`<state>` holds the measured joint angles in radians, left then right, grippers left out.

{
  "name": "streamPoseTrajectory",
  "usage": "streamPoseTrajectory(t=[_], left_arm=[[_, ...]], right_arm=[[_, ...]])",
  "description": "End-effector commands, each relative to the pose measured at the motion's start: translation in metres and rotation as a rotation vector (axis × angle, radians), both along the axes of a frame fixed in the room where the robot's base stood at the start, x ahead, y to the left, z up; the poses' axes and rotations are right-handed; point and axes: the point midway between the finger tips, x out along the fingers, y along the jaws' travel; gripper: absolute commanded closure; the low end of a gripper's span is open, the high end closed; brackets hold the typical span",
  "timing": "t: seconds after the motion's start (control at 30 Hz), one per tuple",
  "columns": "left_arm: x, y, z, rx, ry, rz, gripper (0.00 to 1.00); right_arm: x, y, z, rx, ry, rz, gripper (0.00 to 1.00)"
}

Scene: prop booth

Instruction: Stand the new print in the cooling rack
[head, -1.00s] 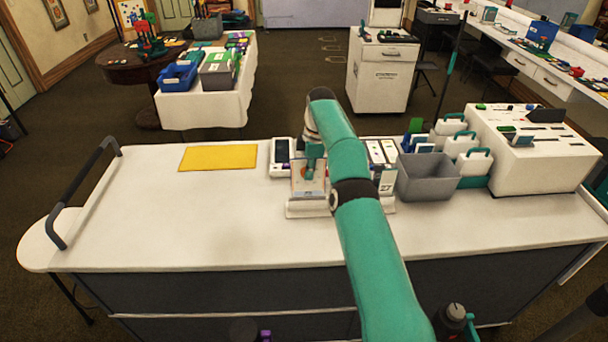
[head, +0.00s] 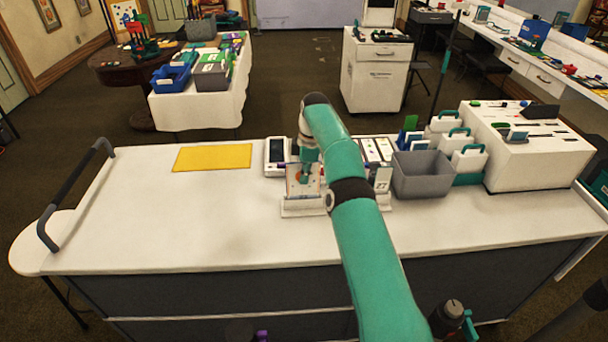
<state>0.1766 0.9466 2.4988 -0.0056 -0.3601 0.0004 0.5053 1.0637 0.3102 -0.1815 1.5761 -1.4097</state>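The new print (head: 294,186), a small pale sheet with coloured marks, stands nearly upright over the left part of the white cooling rack (head: 300,209). My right gripper (head: 305,178) reaches down at the print's upper part and appears shut on it, with a finger across its front face. The print's lower edge is at the rack; I cannot tell whether it is seated in a slot. Another print (head: 383,179) stands at the rack's right end. My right arm hides the middle of the rack. My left gripper is not in view.
A yellow mat (head: 213,157) lies left of the rack on the white counter (head: 160,220). A white device (head: 276,152) stands behind the rack. A grey bin (head: 422,178), teal-handled white holders (head: 468,161) and a large white box (head: 530,150) stand right. The counter's left and front are clear.

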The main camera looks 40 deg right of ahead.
Motion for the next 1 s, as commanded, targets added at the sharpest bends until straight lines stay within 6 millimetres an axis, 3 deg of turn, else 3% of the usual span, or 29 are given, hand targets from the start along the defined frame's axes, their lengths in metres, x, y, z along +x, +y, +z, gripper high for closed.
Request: streamPoseTrajectory(t=[1.0], left_arm=[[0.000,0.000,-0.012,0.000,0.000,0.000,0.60]], right_arm=[[0.001,0.000,-0.031,0.004,0.003,0.001,1.00]])
